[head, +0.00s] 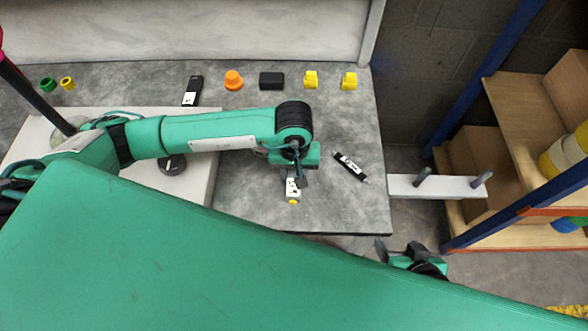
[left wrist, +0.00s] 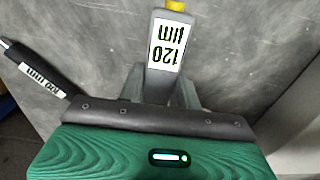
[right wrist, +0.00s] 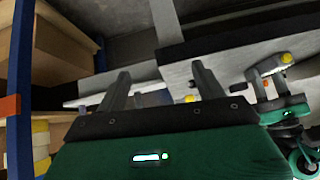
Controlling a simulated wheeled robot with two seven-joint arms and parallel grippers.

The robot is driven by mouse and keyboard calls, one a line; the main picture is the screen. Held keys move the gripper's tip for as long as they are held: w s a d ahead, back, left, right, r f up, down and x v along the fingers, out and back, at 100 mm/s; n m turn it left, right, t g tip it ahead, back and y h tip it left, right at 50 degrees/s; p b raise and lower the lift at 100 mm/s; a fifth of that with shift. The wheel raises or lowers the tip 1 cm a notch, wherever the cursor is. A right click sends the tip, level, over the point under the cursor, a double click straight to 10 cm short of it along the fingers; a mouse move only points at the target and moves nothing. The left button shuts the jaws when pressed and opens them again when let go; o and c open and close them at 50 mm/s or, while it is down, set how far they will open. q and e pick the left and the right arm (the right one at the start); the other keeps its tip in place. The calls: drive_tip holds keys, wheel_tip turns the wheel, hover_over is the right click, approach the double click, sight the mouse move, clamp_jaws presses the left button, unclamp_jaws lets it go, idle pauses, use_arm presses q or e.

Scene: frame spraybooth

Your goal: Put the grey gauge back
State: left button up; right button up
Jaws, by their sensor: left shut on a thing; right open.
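The grey gauge (head: 292,188) has a white label and a yellow tip. The left wrist view shows it close up (left wrist: 167,45), its label reading 120 µm. My left gripper (head: 291,178) is shut on the gauge, with one finger on each side of it, over the front part of the grey table. The right wrist view shows the yellow tip (right wrist: 286,57) beside the left gripper. I cannot tell whether the gauge touches the table. My right gripper (head: 398,250) is open and empty, off the table's front right corner.
A black gauge (head: 351,167) lies right of the held one. Along the back are a black labelled piece (head: 192,91), an orange knob (head: 233,80), a black block (head: 271,80) and yellow pieces (head: 311,80). A white pegged bracket (head: 446,187) and shelving (head: 530,100) stand right.

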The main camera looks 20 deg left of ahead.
use_arm(q)
drive_tip(key=shift+f, duration=0.1)
use_arm(e)
drive_tip(key=shift+f, duration=0.15)
use_arm(q)
drive_tip(key=o, duration=1.1)
drive_tip(key=shift+o, duration=0.2)
use_arm(e)
drive_tip(key=shift+w+a+r+t, duration=0.2)
drive_tip(key=shift+a+t, duration=0.1)
drive_tip(key=shift+a, duration=0.1)
use_arm(q)
drive_tip(key=shift+w+r, duration=0.1)
drive_tip(key=shift+r, duration=0.85)
wheel_tip(320, 180, up, 12)
drive_tip(key=p, duration=0.1)
use_arm(e)
drive_tip(key=shift+s+d+r+g, duration=0.3)
drive_tip(key=shift+d+r+g, duration=0.1)
drive_tip(key=shift+d+r, duration=0.2)
drive_tip(key=shift+f, duration=0.1)
